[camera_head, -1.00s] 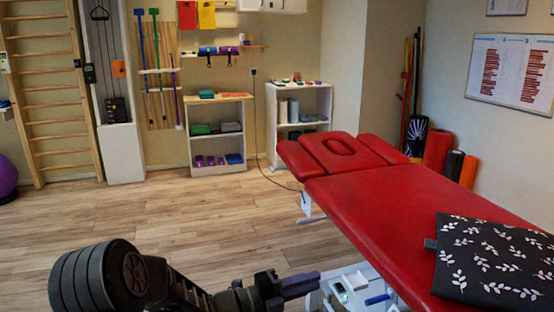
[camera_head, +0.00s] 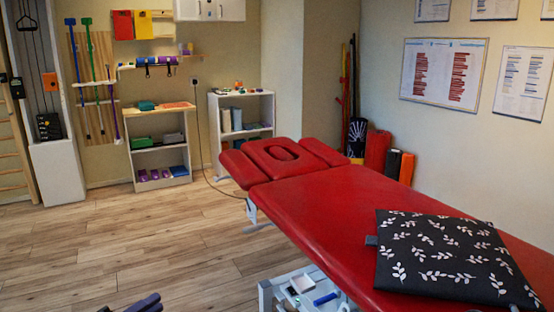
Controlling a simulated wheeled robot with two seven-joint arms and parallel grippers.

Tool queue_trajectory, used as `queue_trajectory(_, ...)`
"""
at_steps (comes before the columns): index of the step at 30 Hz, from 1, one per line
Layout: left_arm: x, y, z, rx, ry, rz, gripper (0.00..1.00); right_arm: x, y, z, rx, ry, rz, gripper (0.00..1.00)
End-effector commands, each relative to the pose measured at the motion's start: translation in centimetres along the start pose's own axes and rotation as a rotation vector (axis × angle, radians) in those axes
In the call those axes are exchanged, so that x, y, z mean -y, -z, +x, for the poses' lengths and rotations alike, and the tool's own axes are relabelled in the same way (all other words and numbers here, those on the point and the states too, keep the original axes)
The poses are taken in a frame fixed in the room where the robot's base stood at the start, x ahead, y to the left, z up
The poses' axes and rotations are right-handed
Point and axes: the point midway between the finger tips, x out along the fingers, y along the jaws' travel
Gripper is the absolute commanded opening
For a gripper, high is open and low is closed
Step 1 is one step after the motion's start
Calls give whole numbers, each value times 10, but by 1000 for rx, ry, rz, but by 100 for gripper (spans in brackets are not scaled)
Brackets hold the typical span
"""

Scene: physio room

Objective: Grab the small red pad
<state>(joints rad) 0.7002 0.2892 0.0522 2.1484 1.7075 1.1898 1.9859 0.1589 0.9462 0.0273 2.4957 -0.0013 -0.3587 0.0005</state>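I cannot single out a separate small red pad with certainty. Small red padded sections sit at the far end of the red treatment table (camera_head: 330,215): a left pad (camera_head: 242,169), a middle headrest pad with an oval opening (camera_head: 262,148), and a right pad (camera_head: 322,151). Tiny coloured items, too small to identify, lie on top of the right white shelf (camera_head: 214,115). Only the dark fingertips of my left gripper (camera_head: 140,303) show at the bottom edge, well short of the table and shelves; their opening is unclear. My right gripper is out of view.
A black leaf-patterned cushion (camera_head: 450,255) lies on the table. A white trolley (camera_head: 267,296) stands at its near left side. The left shelf (camera_head: 160,158) holds green, purple and blue items. Rolls (camera_head: 377,152) stand by the wall. Wooden floor (camera_head: 120,240) is clear at left.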

Motion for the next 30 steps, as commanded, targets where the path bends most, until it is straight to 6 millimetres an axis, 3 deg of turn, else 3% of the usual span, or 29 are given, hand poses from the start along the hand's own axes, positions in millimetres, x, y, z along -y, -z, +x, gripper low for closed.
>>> queue_trajectory(14, 0, 0, 0, -1, -2, 1, 17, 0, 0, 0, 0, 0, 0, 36)
queue_trajectory(17, -6, 10, 4, -26, -31, 25, 17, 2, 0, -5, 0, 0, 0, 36)
queue_trajectory(19, -19, 26, 9, -74, -85, 72, 17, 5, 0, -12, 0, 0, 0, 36)
queue_trajectory(23, -65, 89, 14, -282, -258, 280, 17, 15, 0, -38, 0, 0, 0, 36)
queue_trajectory(25, -98, 141, 5, -491, -360, 487, 17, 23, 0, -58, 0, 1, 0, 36)
queue_trajectory(27, -131, 194, -18, -762, -416, 759, 17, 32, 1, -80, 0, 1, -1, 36)
queue_trajectory(30, -167, 253, -66, -1211, -344, 1234, 17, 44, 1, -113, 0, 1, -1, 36)
